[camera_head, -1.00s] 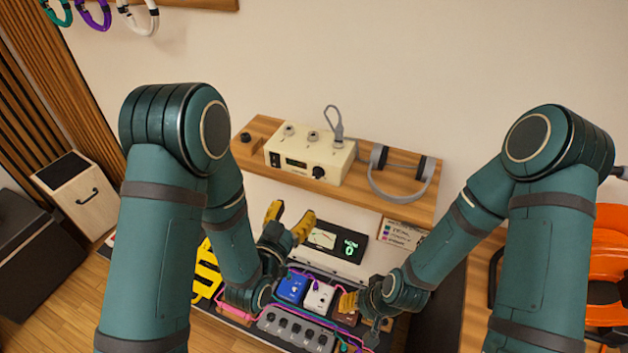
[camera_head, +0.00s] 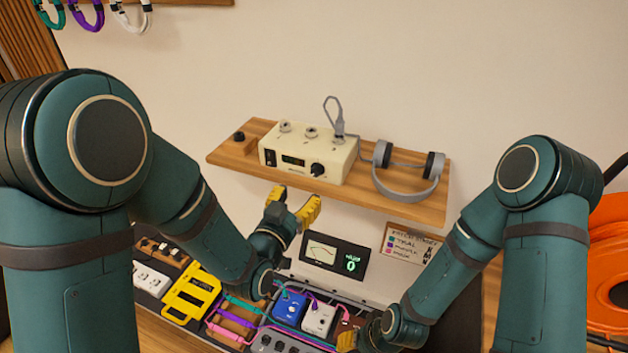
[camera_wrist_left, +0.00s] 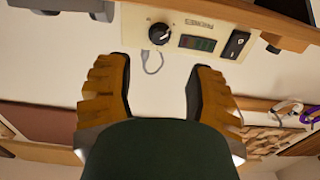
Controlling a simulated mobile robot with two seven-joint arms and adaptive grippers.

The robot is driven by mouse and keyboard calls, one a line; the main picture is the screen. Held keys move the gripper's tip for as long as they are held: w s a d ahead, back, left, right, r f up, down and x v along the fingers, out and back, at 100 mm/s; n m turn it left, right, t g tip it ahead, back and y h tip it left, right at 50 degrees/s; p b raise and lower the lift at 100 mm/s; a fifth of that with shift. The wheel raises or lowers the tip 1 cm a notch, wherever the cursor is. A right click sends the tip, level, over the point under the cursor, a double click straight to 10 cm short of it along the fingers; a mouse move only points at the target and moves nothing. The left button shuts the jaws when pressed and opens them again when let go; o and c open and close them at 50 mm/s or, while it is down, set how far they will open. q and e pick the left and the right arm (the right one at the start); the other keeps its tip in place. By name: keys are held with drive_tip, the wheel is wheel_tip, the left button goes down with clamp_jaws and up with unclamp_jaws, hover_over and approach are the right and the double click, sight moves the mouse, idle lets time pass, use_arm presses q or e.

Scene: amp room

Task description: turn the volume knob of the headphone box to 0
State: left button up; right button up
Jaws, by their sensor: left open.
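The cream headphone box (camera_head: 340,163) stands on the wooden shelf. Its black volume knob (camera_head: 317,170) is at the right of its front face, right of a small dark display (camera_head: 293,160). In the left wrist view the knob (camera_wrist_left: 159,33) has a pale pointer mark, and the display (camera_wrist_left: 197,43) is too small to read. My left gripper (camera_head: 292,201) is open and empty, in front of and below the box, apart from it. The knob appears beyond the fingertips in the wrist view. My right gripper (camera_head: 350,338) is low over the pedals, mostly hidden; its jaws are unclear.
Grey headphones (camera_head: 408,170) lie on the shelf (camera_head: 225,155) right of the box. A cable loop (camera_head: 334,112) rises from the box top. Below are a meter panel (camera_head: 335,258), a labelled card (camera_head: 405,243) and a pedalboard with several pedals.

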sight(315, 173)
use_arm(q)
drive_tip(key=x, duration=0.9)
drive_tip(key=shift+w+d, duration=0.1)
